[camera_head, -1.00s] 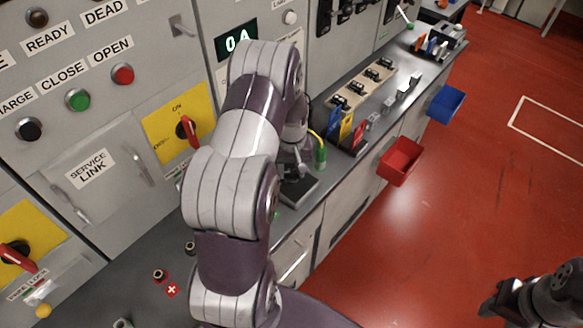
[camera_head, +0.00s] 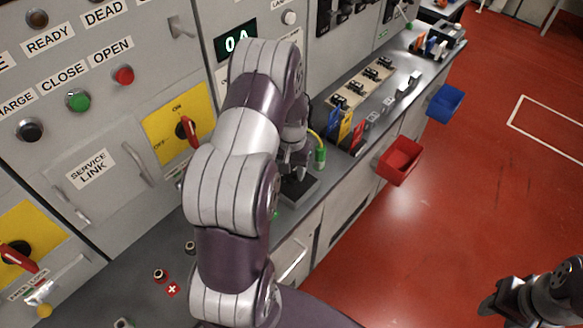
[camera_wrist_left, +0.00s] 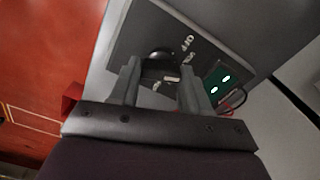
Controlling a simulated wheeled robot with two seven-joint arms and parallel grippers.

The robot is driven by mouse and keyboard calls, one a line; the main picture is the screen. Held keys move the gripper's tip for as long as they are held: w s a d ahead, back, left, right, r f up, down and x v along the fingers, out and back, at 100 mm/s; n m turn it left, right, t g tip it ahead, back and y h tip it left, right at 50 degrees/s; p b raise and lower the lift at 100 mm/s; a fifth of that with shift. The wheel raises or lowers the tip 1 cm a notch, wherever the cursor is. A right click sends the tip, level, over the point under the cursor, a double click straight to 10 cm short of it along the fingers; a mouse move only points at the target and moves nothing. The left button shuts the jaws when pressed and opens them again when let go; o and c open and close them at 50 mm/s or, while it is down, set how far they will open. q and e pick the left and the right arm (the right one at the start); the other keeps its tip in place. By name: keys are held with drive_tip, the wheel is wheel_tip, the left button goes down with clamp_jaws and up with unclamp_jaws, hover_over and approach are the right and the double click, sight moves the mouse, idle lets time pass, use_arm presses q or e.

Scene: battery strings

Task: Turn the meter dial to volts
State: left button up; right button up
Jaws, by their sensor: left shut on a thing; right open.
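The meter (camera_head: 301,191) is a dark flat box on the grey bench, partly hidden behind my left arm in the head view. In the left wrist view the meter (camera_wrist_left: 128,40) shows a round black dial (camera_wrist_left: 160,53), small white labels and a lit green display (camera_wrist_left: 220,85). My left gripper (camera_wrist_left: 158,72) has its two fingers on either side of the dial and is shut on it. The digits and the dial's pointer are too small to read. My right gripper (camera_head: 488,304) is open and empty over the red floor at the lower right.
Grey cabinets with buttons and red rotary switches (camera_head: 187,131) stand behind the bench. Blue, yellow and red upright items (camera_head: 345,127) stand just beyond the meter. A red bin (camera_head: 399,162) and a blue bin (camera_head: 445,104) hang on the bench front. The floor at right is clear.

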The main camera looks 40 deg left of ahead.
use_arm(q)
drive_tip(key=o, duration=1.1)
drive_tip(key=shift+c, duration=0.2)
drive_tip(key=shift+r, duration=0.1)
wheel_tip(320, 180, up, 12)
drive_tip(key=b, duration=0.2)
drive_tip(key=shift+r, duration=0.25)
